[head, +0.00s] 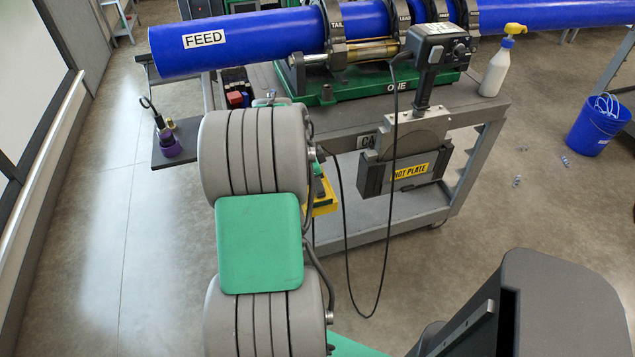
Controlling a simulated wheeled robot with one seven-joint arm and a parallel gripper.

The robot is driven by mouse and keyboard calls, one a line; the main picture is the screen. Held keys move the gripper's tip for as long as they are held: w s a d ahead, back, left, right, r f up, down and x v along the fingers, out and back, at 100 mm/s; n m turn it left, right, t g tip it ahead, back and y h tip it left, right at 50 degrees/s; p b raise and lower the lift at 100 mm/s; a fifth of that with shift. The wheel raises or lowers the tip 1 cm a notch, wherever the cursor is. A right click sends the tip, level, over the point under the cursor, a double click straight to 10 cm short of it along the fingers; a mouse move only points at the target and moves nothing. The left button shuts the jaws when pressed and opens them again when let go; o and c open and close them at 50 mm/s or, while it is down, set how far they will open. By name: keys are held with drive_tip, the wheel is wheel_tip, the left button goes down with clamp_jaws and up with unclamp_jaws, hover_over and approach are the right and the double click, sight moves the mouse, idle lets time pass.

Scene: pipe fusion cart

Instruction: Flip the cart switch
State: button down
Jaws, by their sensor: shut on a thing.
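The grey cart (473,112) stands ahead of me, with a green machine base (345,108) marked ONE on top. I cannot make out a switch for certain. A small dark box with a red part (236,98) shows at the cart's left end, partly behind my arm. My arm rises through the middle left of the view and hides part of the cart's left side. My gripper is not visible; what it touches cannot be seen.
A blue pipe (270,42) marked FEED lies across the machine. A hot plate unit (405,180) hangs at the cart's front, its black cable (385,250) looping low. A white bottle (494,72) stands on the cart's right end. A blue bucket (592,132) is at right.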

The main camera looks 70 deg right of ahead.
wheel_tip(320, 180, up, 4)
drive_tip(key=p, duration=0.3)
drive_tip(key=shift+a+r, duration=0.1)
drive_tip(key=shift+r, duration=0.1)
drive_tip(key=v, duration=0.9)
drive_tip(key=shift+r+b, duration=0.3)
drive_tip(key=shift+b, duration=0.1)
drive_tip(key=shift+a, duration=0.1)
